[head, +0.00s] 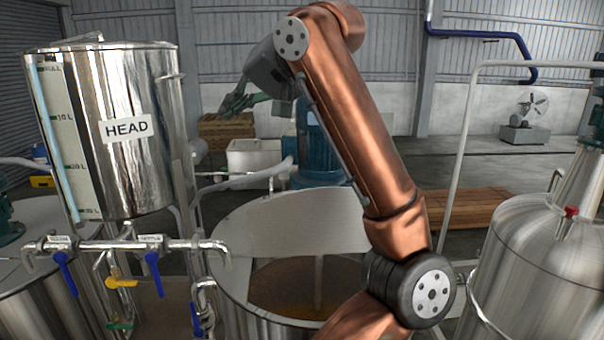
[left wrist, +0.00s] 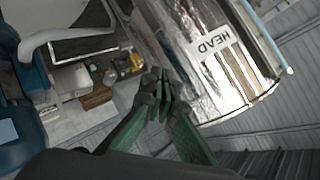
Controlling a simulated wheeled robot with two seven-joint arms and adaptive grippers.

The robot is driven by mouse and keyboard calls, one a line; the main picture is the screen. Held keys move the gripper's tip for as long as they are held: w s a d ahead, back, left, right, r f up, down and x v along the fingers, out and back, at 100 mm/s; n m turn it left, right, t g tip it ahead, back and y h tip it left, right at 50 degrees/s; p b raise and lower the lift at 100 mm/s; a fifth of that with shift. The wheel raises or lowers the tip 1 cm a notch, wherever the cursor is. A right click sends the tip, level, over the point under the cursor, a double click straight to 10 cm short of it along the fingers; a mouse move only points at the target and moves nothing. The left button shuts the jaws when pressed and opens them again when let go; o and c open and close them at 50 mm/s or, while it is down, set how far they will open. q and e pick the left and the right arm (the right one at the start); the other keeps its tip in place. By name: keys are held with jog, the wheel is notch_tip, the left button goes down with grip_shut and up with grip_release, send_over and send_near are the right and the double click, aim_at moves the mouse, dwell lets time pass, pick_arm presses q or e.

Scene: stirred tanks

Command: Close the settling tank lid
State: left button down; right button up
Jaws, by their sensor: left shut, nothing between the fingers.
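An open round steel tank (head: 232,283) stands at the centre bottom of the head view, with brown liquid and a vertical shaft inside. A pale metal plate (head: 292,222), apparently its lid, covers the back part; the front is open. I cannot tell how far the plate is tilted. My copper left arm crosses in front of the tank's right side and hides part of it. My left gripper (head: 240,104) is shut and empty, high up beyond the tank and right of the HEAD tank. Its green fingers meet in the left wrist view (left wrist: 164,92). My right gripper is out of view.
The raised HEAD tank (head: 110,165) stands left of my gripper. A pipe with blue-handled valves (head: 110,245) runs below it. A teal motor (head: 316,150) is behind the open tank. A domed steel vessel (head: 540,270) and a pale pipe frame (head: 461,150) are at the right.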

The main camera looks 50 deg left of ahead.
pick_arm(q)
jog(key=w+f+t+h, duration=0.4)
jog(key=w+f, duration=0.2)
jog(key=w, duration=0.1)
jog(key=t+h+p, duration=0.2)
jog(key=t+h, duration=0.1)
send_over(293, 195)
notch_tip(293, 195, down, 4)
jog(key=s+p+x, duration=0.1)
jog(key=p+x, duration=0.1)
jog(key=x, duration=0.7)
jog(key=shift+g, duration=0.3)
jog(key=s+d, duration=0.1)
jog(key=s+d+f, duration=0.1)
jog(key=d, duration=0.1)
jog(key=shift+s+d+p, duration=0.1)
jog(key=shift+d+p, duration=0.15)
jog(key=shift+p, duration=0.15)
jog(key=shift+a+f, duration=0.1)
jog(key=shift+a, duration=0.1)
